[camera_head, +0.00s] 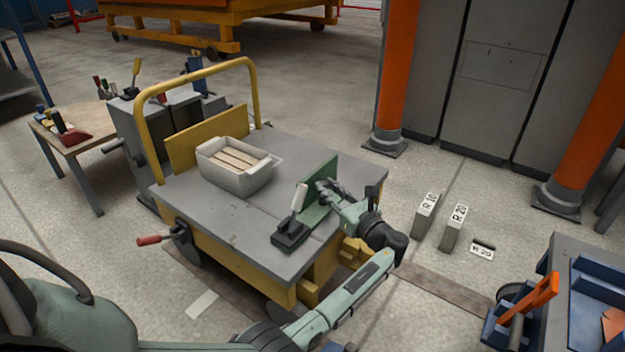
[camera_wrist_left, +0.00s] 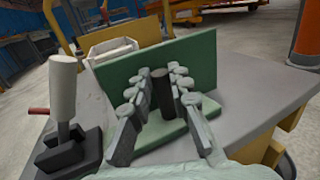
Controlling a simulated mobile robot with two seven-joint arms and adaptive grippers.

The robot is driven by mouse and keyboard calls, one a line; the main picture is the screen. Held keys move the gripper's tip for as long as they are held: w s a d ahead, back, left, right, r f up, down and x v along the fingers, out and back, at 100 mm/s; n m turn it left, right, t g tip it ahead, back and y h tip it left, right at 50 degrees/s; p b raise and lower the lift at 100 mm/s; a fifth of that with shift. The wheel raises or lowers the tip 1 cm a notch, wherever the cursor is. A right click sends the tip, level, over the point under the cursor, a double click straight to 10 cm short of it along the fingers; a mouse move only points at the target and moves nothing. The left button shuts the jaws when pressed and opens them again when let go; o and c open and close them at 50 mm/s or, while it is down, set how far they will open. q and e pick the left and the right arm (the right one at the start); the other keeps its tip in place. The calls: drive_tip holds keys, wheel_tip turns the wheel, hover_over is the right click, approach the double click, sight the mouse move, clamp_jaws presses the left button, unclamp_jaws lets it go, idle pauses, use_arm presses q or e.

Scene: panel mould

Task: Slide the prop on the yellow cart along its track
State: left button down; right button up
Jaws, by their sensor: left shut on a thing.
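The yellow cart (camera_head: 225,255) has a grey flat top. The prop is a green upright plate (camera_head: 319,180) on a green foot, standing near the right edge of the cart top. It also shows in the left wrist view (camera_wrist_left: 200,58), with a dark upright post (camera_wrist_left: 163,98) in front of the plate. My left gripper (camera_head: 328,190) is at the plate's near side; in the left wrist view its fingers (camera_wrist_left: 158,88) stand on both sides of the post, shut on it. The track cannot be made out clearly. My right gripper is not in view.
A white-handled lever on a black base (camera_head: 290,235) stands left of the prop, at the cart's front edge. A pale box (camera_head: 235,178) sits further back on the cart. Labelled blocks (camera_head: 425,217) stand on the floor to the right. A blue bench (camera_head: 590,290) is at lower right.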

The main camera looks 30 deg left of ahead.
use_arm(q)
drive_tip(key=shift+s+d, duration=0.15)
drive_tip(key=shift+d, duration=1)
drive_tip(key=c, duration=1.4)
unclamp_jaws()
drive_tip(key=shift+d, duration=0.1)
drive_tip(key=v, duration=0.7)
drive_tip(key=shift+s+d, duration=0.15)
drive_tip(key=shift+d, duration=0.1)
